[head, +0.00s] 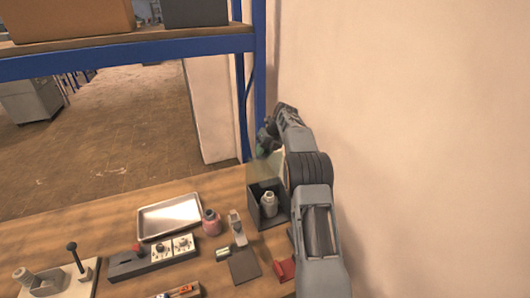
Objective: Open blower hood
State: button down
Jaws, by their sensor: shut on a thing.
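The blower box (258,215) is a dark open-fronted box on the right side of the wooden bench, with a pale bottle (269,204) inside. Its hood (262,171) looks like a pale see-through panel, standing up at the top of the box. My gripper (266,143) is above the box at the hood's upper edge and looks shut on it. The fingertips are small and partly hidden by my wrist, so the exact contact is unclear. My arm covers the right side of the box.
The bench holds a metal tray (170,217), a pink bottle (211,222), a switch panel (153,256), a dark flat pad (243,266) and a red item (284,269). A blue shelf post (259,80) stands behind my gripper. A bare wall (420,130) is close on the right.

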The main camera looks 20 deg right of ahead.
jog(key=c, duration=0.8)
grip_release()
jog(key=shift+c, duration=0.2)
jog(key=v, duration=1.1)
jog(key=shift+r, duration=0.4)
jog(key=shift+s+d, duration=0.1)
